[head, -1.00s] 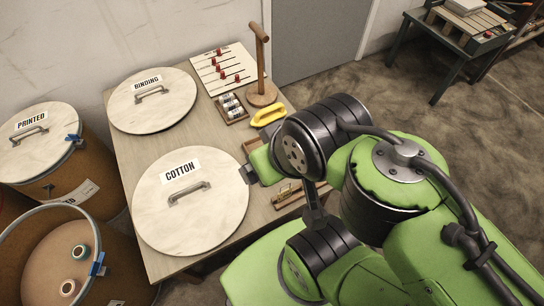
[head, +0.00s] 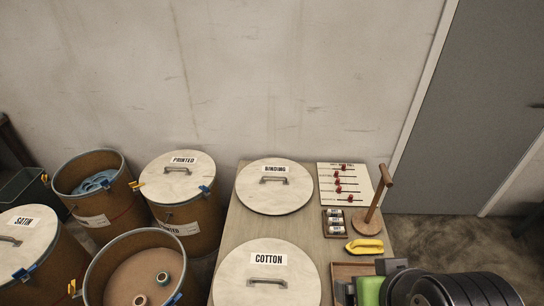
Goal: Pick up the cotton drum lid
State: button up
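The cotton drum lid (head: 240,262) is a round, pale disc with a white COTTON label (head: 269,259) and a grey bar handle (head: 267,282). It lies flat on the wooden table (head: 228,232) at the bottom centre of the head view, its near edge cut off by the frame.
The binding lid (head: 298,199) lies behind on the table. Several drums stand left, one open with spools (head: 125,262).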

aim_at(263, 271)
jog(key=j+u, duration=0.7)
jog(key=i+j+u, duration=0.1)
jog(key=j+u, duration=0.25)
jog(key=l, duration=0.1)
